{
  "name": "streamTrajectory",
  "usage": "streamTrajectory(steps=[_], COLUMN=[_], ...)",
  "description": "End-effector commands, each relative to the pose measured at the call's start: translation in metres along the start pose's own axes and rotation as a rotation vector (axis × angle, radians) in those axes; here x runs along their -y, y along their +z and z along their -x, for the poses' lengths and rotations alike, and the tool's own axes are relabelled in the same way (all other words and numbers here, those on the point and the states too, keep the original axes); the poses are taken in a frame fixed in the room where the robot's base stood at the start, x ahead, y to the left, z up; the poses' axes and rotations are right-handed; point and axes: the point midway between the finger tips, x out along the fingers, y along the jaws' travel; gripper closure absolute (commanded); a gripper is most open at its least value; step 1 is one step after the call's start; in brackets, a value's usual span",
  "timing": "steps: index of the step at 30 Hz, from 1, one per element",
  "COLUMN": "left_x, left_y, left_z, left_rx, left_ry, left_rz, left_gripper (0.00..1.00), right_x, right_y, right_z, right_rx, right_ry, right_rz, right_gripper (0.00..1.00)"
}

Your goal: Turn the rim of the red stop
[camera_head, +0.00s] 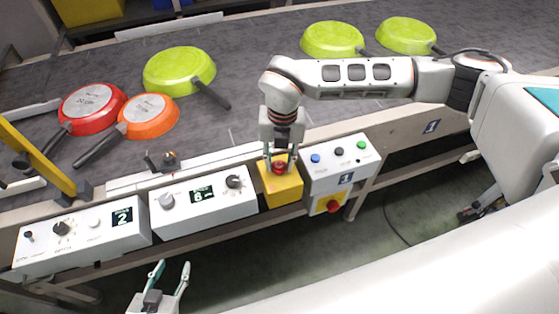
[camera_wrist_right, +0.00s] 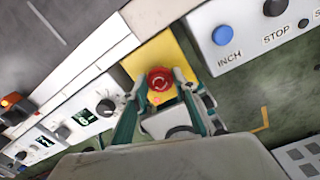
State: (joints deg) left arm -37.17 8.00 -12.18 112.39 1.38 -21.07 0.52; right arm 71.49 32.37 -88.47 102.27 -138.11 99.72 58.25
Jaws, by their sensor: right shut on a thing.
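The red stop (camera_head: 280,168) is a round mushroom button on a yellow box (camera_head: 284,191) at the front edge of the conveyor. In the right wrist view the red stop (camera_wrist_right: 160,84) shows between two fingers, with pale arrow marks on its face. My right gripper (camera_head: 280,157) points down over the yellow box, shut on the stop with one finger at each side. In the right wrist view its fingers (camera_wrist_right: 158,80) flank the rim. My left gripper (camera_head: 173,266) is low in the head view, fingers spread and empty, apart from the panels.
A white panel (camera_head: 343,160) with blue, black and green buttons stands right of the yellow box. Two knob panels (camera_head: 222,212) (camera_head: 83,239) stand to its left. Several pans, including a red one (camera_head: 92,106), lie on the belt. A yellow bar (camera_head: 35,156) is at far left.

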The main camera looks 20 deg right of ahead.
Motion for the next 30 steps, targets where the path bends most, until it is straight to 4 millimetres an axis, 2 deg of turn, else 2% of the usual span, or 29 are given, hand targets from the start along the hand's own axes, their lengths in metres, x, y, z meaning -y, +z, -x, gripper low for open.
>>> streamTrajectory(steps=[18,19,21,30], left_x=[-0.0001,-0.0001,-0.0001,0.0002], left_y=[0.0009,0.0009,0.0008,0.0003], left_z=[-0.0003,-0.0003,-0.0003,0.0], left_rx=[0.001,0.001,0.001,0.0], left_ry=[0.0,0.0,0.0,0.0], left_rz=[0.0,0.0,0.0,-0.001], left_gripper=[0.6,0.6,0.6,0.6], right_x=[0.0002,0.0002,0.0002,0.0002], right_y=[0.0005,0.0005,0.0004,0.0001], right_z=[-0.0006,-0.0006,-0.0006,-0.0002], right_rx=[0.003,0.003,0.003,0.002], right_ry=[0.0,0.0,0.0,0.0], right_rz=[-0.046,-0.046,-0.046,-0.045], right_gripper=[0.93,0.69,0.55,0.55])
